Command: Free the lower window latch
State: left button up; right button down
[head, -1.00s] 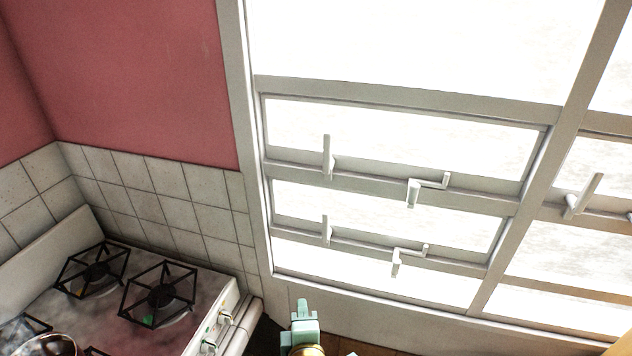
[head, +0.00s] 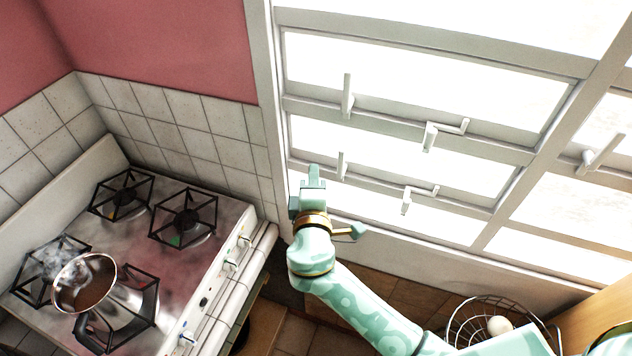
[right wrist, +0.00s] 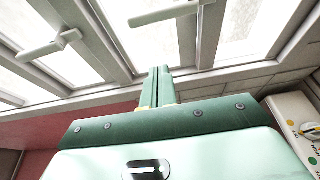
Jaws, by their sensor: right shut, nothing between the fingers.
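The window's lower rail carries a white upright bar (head: 342,165) and, to its right, a white bent handle (head: 407,201); I cannot tell which of them is the latch. The rail above carries a similar upright bar (head: 348,95) and bent handle (head: 430,136). My right gripper (head: 314,168) is shut and empty, pointing up just left of the lower upright bar; contact cannot be told. In the right wrist view its closed fingers (right wrist: 160,78) point towards the window, with two white handles beyond, one at left (right wrist: 48,46) and one at top (right wrist: 168,13). My left gripper is out of view.
A stove (head: 165,255) stands left of my right arm, with a steaming pot (head: 84,284) on it. A wire basket (head: 458,327) with a white round thing is at the lower right. Another window handle (head: 602,152) is at the right.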

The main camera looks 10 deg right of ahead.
aim_at(341, 166)
jog(key=p+x, duration=0.1)
jog(key=x, duration=0.4)
jog(key=shift+w+d+r, duration=0.1)
jog(key=shift+w+d, duration=0.1)
jog(key=shift+w, duration=0.05)
jog(key=s+d+p, duration=0.2)
jog(key=d, duration=0.1)
jog(key=shift+s, duration=0.3)
jog(key=shift+w, duration=0.1)
